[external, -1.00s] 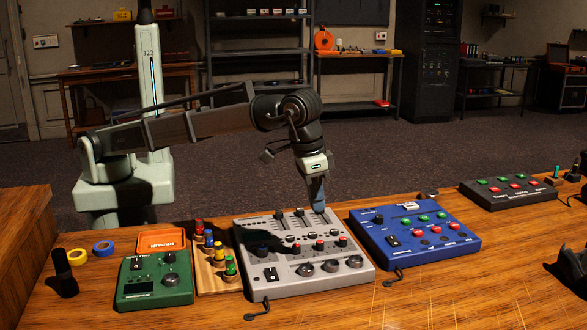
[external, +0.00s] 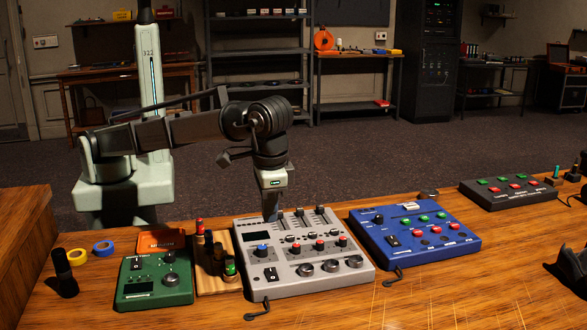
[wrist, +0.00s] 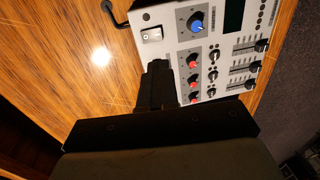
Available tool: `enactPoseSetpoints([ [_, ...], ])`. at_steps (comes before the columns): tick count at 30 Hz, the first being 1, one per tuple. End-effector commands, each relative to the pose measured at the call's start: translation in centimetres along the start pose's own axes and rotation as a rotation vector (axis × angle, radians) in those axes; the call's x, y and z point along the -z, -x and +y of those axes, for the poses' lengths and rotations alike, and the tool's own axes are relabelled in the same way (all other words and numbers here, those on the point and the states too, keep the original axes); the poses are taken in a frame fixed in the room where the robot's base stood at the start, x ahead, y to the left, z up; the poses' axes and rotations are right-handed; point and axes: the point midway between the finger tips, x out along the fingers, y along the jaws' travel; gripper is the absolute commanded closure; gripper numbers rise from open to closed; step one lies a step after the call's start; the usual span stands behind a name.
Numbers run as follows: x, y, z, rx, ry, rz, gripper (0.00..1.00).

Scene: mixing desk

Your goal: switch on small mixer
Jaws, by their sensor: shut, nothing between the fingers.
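A grey mixer (external: 305,284) lies on the wooden desk, with a black and white rocker switch (external: 271,274), a blue knob (external: 262,250), red knobs and sliders. A smaller green unit (external: 153,284) with a rocker switch (external: 136,264) lies to its left. A blue mixer (external: 440,255) with its own rocker (external: 392,240) lies to its right. Which one is meant by small mixer I cannot tell. My gripper (external: 272,217) is shut and empty, pointing down over the grey mixer's back left part. In the wrist view, the closed fingers (wrist: 160,86) show near the grey mixer's rocker switch (wrist: 152,34).
A wooden rack with coloured plugs (external: 217,284) stands between the green unit and the grey mixer. A black button box (external: 508,191) lies at the back right. Tape rolls (external: 103,248) and a black cylinder (external: 63,272) stand at the left.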

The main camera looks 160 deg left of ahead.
Motion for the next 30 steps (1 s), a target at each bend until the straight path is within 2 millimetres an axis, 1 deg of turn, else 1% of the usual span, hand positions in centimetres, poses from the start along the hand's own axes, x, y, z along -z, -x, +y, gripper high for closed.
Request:
enactPoseSetpoints([
  [5, -0.1, -2.5, -0.2, 0.001, 0.000, -0.001, 1.00],
  [12, -0.1, -6.7, -0.1, 0.001, 0.000, -0.001, 1.00],
  [18, 0.0, -10.0, -0.1, 0.001, 0.000, -0.001, 1.00],
  [24, 0.0, -12.3, -0.1, 0.000, 0.000, 0.000, 1.00],
  [30, 0.0, -13.3, -0.1, 0.000, 0.000, 0.000, 1.00],
])
